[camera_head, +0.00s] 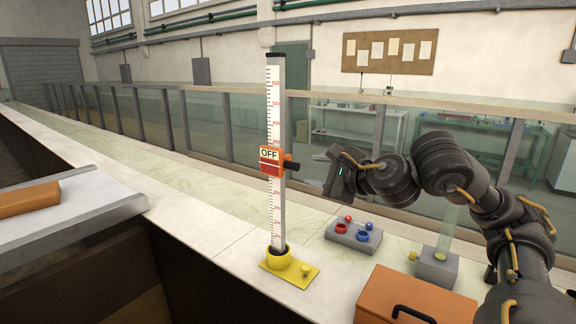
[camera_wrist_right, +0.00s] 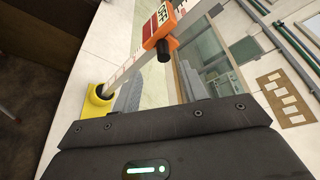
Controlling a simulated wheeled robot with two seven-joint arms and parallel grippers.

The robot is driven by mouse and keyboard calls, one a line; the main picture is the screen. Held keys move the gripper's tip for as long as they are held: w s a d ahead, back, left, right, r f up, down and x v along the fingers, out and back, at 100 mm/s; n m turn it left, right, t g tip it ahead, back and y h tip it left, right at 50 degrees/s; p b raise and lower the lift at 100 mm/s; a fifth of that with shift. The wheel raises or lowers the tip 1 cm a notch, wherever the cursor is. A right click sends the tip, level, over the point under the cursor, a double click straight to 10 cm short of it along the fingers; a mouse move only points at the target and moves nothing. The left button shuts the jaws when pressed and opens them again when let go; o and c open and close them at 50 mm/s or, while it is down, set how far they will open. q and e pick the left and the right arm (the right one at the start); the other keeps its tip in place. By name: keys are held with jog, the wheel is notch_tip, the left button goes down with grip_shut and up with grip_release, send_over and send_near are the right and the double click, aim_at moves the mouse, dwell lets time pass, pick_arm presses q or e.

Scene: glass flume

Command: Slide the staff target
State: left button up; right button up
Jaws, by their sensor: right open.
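The white graduated staff (camera_head: 273,210) stands upright in a yellow foot (camera_head: 290,268) on the pale ledge. The orange staff target (camera_head: 270,161), with an "OFF" label above a red band, sits about midway up it. A black knob (camera_head: 291,164) sticks out from its right side. My right gripper (camera_head: 333,172) is open and empty, right of the knob and apart from it. The right wrist view also shows the target (camera_wrist_right: 158,27), its black knob (camera_wrist_right: 166,48) and the yellow foot (camera_wrist_right: 95,101) beyond the gripper. My left gripper is not in view.
A grey block with red and blue parts (camera_head: 353,237) and an orange case (camera_head: 405,300) with a black handle are right of the foot. A grey block (camera_head: 437,268) stands behind the case. An orange-brown slab (camera_head: 28,199) lies at far left. Glass panels run behind the staff.

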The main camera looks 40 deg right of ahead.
aim_at(300, 168)
jog(key=x, duration=0.6)
jog(key=d+p+x, duration=0.1)
jog(key=x, duration=0.2)
jog(key=shift+w+d+f, duration=0.1)
jog(key=shift+w+f, duration=0.05)
jog(key=shift+w, duration=0.05)
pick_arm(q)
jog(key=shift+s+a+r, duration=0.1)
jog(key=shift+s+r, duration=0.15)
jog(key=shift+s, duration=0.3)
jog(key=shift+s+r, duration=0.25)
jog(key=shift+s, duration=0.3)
pick_arm(e)
grip_shut()
